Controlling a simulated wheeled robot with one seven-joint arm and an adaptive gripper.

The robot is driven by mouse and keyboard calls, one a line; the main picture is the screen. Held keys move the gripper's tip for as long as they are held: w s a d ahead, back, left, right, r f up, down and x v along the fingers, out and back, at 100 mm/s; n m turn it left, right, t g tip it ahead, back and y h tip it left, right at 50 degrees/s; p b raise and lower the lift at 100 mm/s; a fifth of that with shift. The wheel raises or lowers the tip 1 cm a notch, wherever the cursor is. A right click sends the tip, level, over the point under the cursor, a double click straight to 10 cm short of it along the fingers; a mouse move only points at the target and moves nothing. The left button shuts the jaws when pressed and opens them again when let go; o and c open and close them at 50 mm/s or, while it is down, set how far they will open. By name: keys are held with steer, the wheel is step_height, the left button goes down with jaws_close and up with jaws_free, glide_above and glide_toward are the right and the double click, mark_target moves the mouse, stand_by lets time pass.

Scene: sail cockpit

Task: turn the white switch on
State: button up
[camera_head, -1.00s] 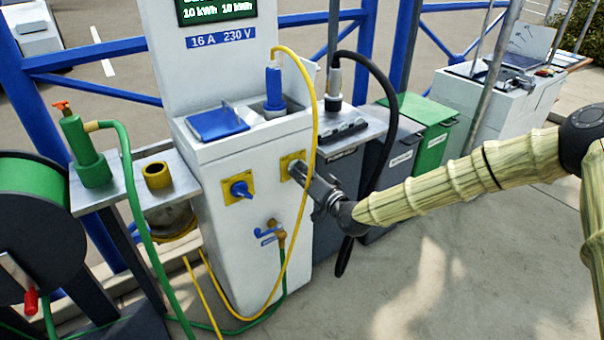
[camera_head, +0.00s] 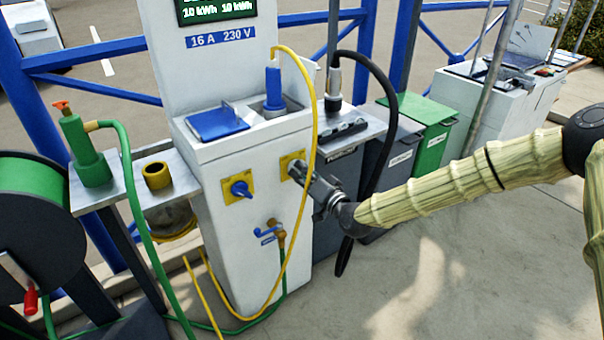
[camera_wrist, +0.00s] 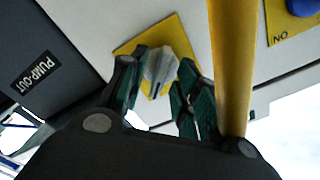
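The white switch (camera_wrist: 160,65) is a pale knob on a yellow square plate (camera_wrist: 126,48) on the pedestal's front. In the head view its plate (camera_head: 287,161) shows at the front's right side, and my gripper hides most of the knob. The gripper also shows in the head view (camera_head: 309,181), reaching the plate from the lower right.
A yellow hose (camera_head: 313,130) hangs right beside my gripper and passes close to the right finger in the wrist view. A blue switch (camera_head: 240,188) on another yellow plate is to the left. A blue-handled tap (camera_head: 268,233) is below. A black cable (camera_head: 396,88) loops above right.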

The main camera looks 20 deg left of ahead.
steer(key=v, duration=1.1)
steer(key=shift+s+d, duration=0.1)
steer(key=shift+s, duration=0.05)
